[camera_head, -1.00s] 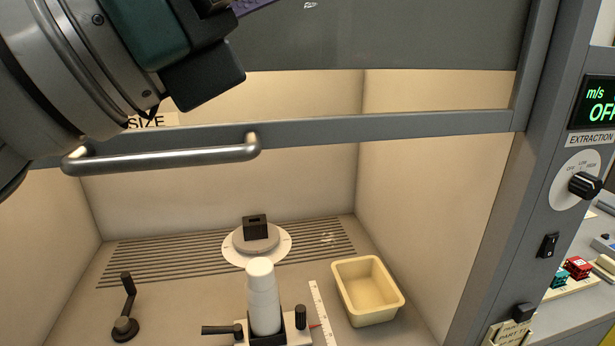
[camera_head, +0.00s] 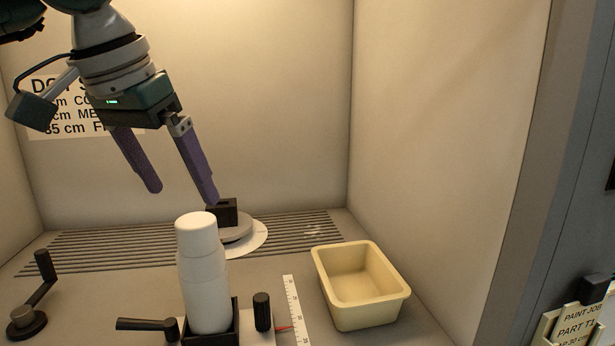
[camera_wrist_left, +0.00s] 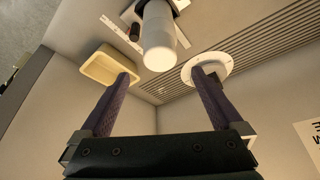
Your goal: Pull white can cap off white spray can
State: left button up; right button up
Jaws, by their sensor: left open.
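The white spray can (camera_head: 205,290) stands upright in a dark holder at the bottom centre of the head view. The white can cap (camera_head: 196,232) sits on its top. My left gripper (camera_head: 183,194) is open and empty, with its purple fingers above and behind the can, apart from it. In the left wrist view the cap (camera_wrist_left: 159,56) shows end-on between and beyond the two spread fingers (camera_wrist_left: 166,76); the can (camera_wrist_left: 157,22) runs up behind it. My right gripper does not show.
A cream tray (camera_head: 389,309) stands right of the can. A round turntable (camera_head: 245,240) with a dark block (camera_head: 222,211) is behind it. A crank handle (camera_head: 41,290) is at the left. A ruler (camera_head: 295,310) lies between can and tray. Walls enclose the booth.

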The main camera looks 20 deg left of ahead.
aim_at(194, 219)
pick_arm(q)
jog(key=x, duration=0.7)
jog(key=shift+s+f+p, duration=0.15)
jog(key=shift+f+p, duration=0.05)
jog(key=shift+p, duration=0.2)
jog(key=c, duration=1.2)
